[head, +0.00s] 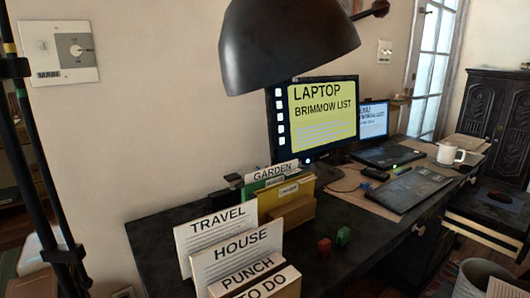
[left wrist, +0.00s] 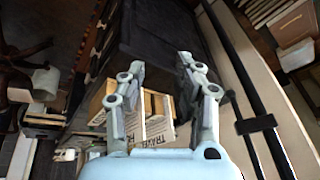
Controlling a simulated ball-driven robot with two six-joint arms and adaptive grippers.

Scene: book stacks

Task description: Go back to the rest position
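My left gripper (left wrist: 162,95) shows in the left wrist view with its two pale fingers spread apart. Nothing is held between them. Beyond the fingers, in the gap, the labelled cards (left wrist: 153,135) and a wooden holder are seen at a distance on the dark desk. Neither of my grippers shows in the head view. My right gripper is in no view.
A black lamp shade (head: 285,45) hangs above.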

